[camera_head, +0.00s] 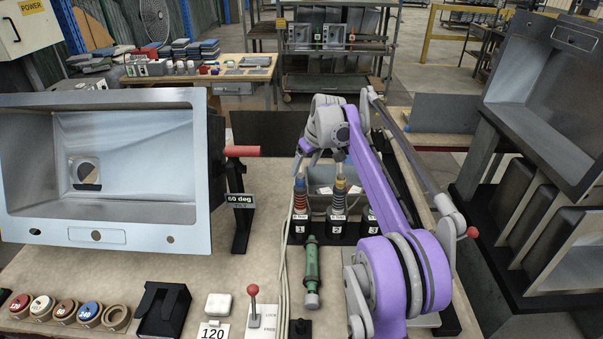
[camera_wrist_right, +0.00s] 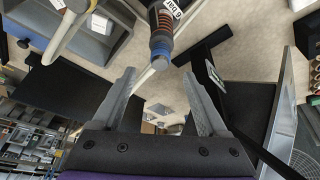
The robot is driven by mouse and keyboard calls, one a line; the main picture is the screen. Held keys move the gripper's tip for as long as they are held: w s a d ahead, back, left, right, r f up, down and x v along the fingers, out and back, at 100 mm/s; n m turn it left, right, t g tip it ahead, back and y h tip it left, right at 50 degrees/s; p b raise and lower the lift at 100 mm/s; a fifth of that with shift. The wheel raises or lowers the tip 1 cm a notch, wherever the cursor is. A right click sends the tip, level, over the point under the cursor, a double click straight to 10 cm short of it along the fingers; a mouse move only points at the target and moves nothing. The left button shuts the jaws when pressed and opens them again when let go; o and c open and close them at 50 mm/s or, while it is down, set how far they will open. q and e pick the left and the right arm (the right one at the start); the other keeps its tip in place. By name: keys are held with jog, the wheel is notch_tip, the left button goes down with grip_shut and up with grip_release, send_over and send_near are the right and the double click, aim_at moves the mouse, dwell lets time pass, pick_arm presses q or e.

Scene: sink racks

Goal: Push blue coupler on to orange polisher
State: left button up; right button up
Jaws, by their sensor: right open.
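The orange polisher (camera_head: 300,201) stands upright in the black slot marked 1, with orange and dark bands. A blue band, apparently the blue coupler (camera_head: 300,183), shows at its top. In the right wrist view the orange-banded polisher (camera_wrist_right: 164,22) comes in from the top edge, and the blue ring (camera_wrist_right: 160,55) is near its end. My right gripper (camera_head: 319,163) is open and empty above the tool holders. Its two fingers are spread in the wrist view (camera_wrist_right: 160,75), with the blue end beyond and between the tips. My left gripper is not in view.
A second banded tool (camera_head: 338,197) stands in slot 2, close beside. A green tool (camera_head: 311,270) is in front. A large metal sink (camera_head: 180,130) and a 60 deg sign (camera_head: 241,200) stand left. A red-knobbed lever (camera_head: 253,305) and several round discs line the front edge.

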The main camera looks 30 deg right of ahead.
jog(key=v, duration=0.4)
jog(key=shift+r, duration=0.25)
jog(key=s+a+f+m, duration=0.1)
jog(key=s+a+f, duration=0.3)
jog(key=s+a, duration=1.15)
jog(key=s+a+f, duration=0.2)
jog(key=s+f, duration=0.4)
jog(key=s, duration=0.3)
jog(key=s+a+f+t, duration=0.1)
jog(key=s+a+f, duration=0.2)
jog(key=s+f, duration=0.4)
jog(key=shift+s+a+f+m, duration=0.3)
jog(key=shift+s+f+m, duration=0.1)
jog(key=shift+s, duration=0.75)
